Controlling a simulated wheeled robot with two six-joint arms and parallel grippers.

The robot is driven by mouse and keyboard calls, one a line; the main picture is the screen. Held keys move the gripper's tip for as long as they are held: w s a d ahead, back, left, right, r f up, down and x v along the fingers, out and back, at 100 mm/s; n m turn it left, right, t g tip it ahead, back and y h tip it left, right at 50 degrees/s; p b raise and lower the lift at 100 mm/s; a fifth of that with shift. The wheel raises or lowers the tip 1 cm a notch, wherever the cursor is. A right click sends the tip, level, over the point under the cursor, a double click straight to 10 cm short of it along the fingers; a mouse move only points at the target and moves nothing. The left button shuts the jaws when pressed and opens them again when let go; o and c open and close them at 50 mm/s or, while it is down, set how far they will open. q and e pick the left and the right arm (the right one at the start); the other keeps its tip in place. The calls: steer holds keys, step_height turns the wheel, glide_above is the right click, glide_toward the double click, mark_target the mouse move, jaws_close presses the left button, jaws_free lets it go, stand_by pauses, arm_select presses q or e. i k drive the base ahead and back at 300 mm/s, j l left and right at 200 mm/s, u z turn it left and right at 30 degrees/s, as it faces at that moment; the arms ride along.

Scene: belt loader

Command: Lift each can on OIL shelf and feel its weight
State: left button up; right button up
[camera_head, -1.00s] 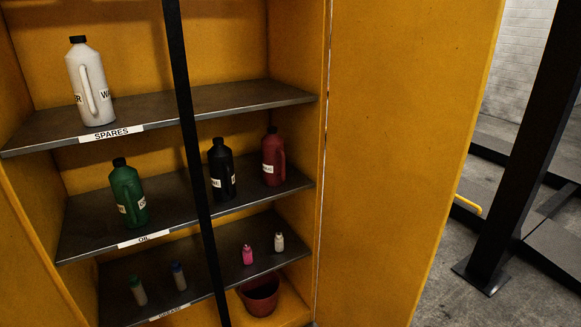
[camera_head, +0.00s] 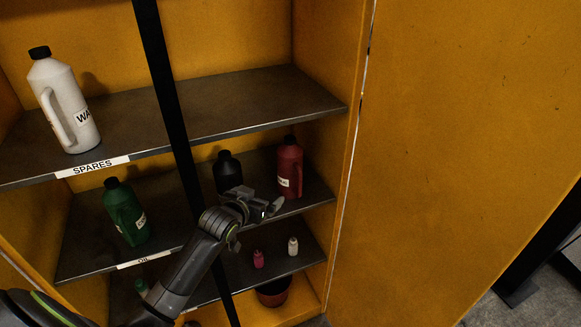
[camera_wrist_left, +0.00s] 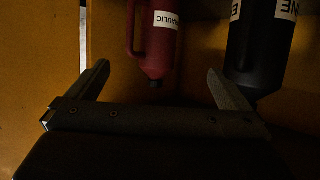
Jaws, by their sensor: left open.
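The OIL shelf (camera_head: 95,262) is the middle shelf of a yellow cabinet. A green can (camera_head: 127,213) stands upright at its left, a black can (camera_head: 227,172) right of the dark post, and a red can (camera_head: 289,168) at the right. My left gripper (camera_head: 268,208) is open and empty, in front of the black and red cans, hiding the black can's lower part. The left wrist view is upside down: the red can (camera_wrist_left: 162,45), labelled HYDRAULIC, appears between the fingers, and the black can (camera_wrist_left: 262,50) is by the right finger. My right gripper is not in view.
A dark upright post (camera_head: 170,95) crosses in front of the shelves. A white jug (camera_head: 66,105) stands on the SPARES shelf (camera_head: 240,108) above. Small bottles and a red bucket (camera_head: 274,292) are below. The yellow door (camera_head: 450,130) stands at the right.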

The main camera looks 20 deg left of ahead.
mark_target(289, 158)
steer(key=i+j, duration=0.1)
steer(key=i, duration=0.35)
steer(key=i+j, duration=0.1)
steer(key=i, duration=0.35)
steer(key=z, duration=0.05)
